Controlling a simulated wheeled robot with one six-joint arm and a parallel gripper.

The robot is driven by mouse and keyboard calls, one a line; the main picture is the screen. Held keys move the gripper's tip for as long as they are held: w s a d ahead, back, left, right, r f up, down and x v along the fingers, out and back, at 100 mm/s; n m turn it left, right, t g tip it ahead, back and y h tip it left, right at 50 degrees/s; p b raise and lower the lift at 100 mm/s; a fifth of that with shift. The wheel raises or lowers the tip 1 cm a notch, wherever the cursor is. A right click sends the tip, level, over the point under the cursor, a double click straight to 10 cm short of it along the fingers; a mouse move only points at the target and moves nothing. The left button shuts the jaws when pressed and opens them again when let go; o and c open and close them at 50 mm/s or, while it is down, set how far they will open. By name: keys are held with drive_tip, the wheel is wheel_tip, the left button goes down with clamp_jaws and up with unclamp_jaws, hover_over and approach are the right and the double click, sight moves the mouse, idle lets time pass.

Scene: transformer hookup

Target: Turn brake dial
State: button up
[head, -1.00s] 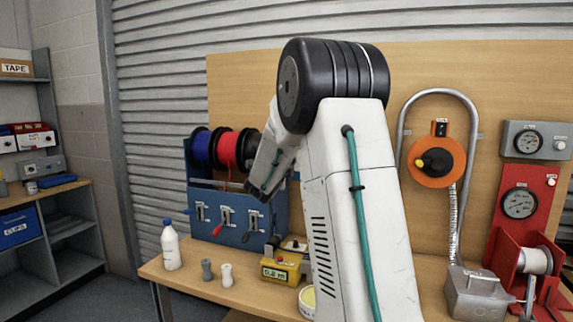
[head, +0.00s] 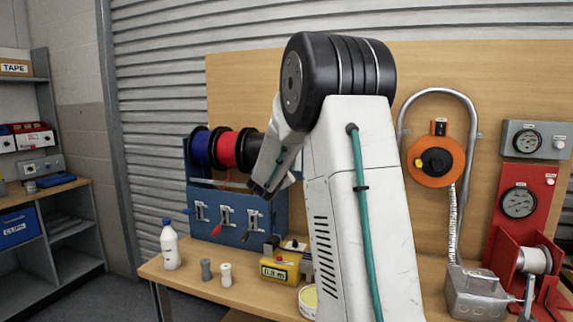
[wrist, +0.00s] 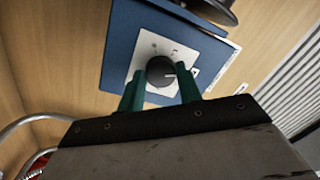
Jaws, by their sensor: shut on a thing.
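The brake dial (wrist: 160,71) is a round black knob with a pale pointer mark. It sits on a white plate (wrist: 143,55) on the side of the blue reel rack (wrist: 125,35). In the wrist view the pointer faces right. My gripper (wrist: 161,77) has its two green fingers on either side of the dial, shut on it. In the head view the blue rack (head: 262,222) shows behind my arm, while the dial and fingertips are hidden.
Blue, red and black reels sit on top of the rack, with several levers on its front. A yellow meter (head: 280,267), a white bottle (head: 171,245) and a grey metal box (head: 476,292) stand on the bench. A curved grey tube (head: 440,92) rises at right.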

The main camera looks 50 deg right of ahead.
drive_tip(key=shift+f, duration=0.1)
idle(0.4)
drive_tip(key=o, duration=1)
drive_tip(key=v, duration=0.7)
drive_tip(key=shift+s+a, duration=0.1)
drive_tip(key=shift+a, duration=0.3)
